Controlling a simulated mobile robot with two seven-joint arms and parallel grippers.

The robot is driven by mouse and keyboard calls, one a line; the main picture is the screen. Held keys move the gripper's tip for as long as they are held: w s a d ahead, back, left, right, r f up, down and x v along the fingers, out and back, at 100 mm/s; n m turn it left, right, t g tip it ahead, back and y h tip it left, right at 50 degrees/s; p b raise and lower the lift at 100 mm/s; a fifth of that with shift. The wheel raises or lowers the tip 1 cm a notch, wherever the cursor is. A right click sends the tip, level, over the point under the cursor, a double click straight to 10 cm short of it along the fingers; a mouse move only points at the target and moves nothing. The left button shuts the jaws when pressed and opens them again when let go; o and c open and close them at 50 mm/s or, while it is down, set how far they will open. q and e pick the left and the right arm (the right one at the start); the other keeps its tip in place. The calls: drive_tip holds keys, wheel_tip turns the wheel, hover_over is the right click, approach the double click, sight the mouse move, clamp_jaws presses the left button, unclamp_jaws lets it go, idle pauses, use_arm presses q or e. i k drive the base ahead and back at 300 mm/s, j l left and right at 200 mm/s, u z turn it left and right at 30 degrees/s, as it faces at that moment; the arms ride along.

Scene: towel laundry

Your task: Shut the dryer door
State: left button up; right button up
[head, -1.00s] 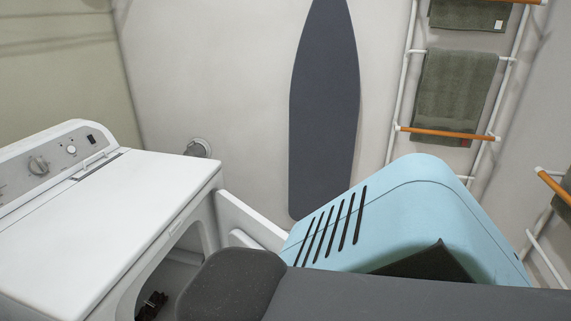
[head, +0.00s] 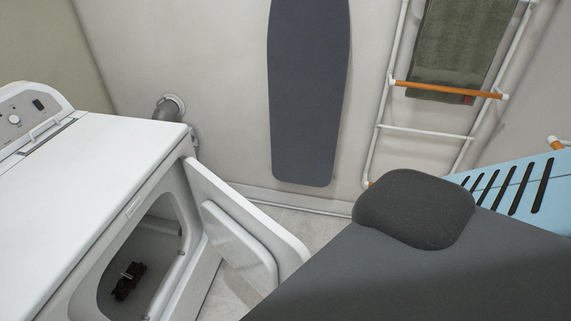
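The white dryer (head: 85,190) stands at the left with its front opening showing. Its white door (head: 240,228) hangs open, swung out to the right of the opening, with its raised inner panel towards me. A small dark object (head: 127,281) is inside the drum; I cannot tell what it is. My dark grey arm crosses the lower right, right of the door, and hides part of the floor. A gap shows between arm and door higher up; lower down I cannot tell. I cannot make out either gripper.
A light-blue slotted basket (head: 540,190) shows at the right edge, partly behind my arm. A grey ironing board (head: 308,95) is against the back wall. A towel rack (head: 430,131) with a green towel (head: 458,45) stands at right. Some floor (head: 300,220) is clear beyond the door.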

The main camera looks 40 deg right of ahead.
sight(261, 251)
drive_tip(key=l+z, duration=0.2)
drive_tip(key=z, duration=0.25)
drive_tip(key=i+l+z, duration=0.1)
drive_tip(key=z, duration=0.35)
drive_tip(key=i+l+z, duration=0.1)
drive_tip(key=z, duration=0.35)
drive_tip(key=i+l+u, duration=0.15)
drive_tip(key=i+l, duration=0.3)
drive_tip(key=i+l+u, duration=0.1)
drive_tip(key=u, duration=0.3)
drive_tip(key=l+u, duration=0.25)
drive_tip(key=u, duration=0.15)
drive_tip(key=l+u, duration=0.25)
drive_tip(key=u, duration=0.15)
drive_tip(key=l+u, duration=0.3)
drive_tip(key=i+l+u, duration=0.1)
drive_tip(key=l+u, duration=0.25)
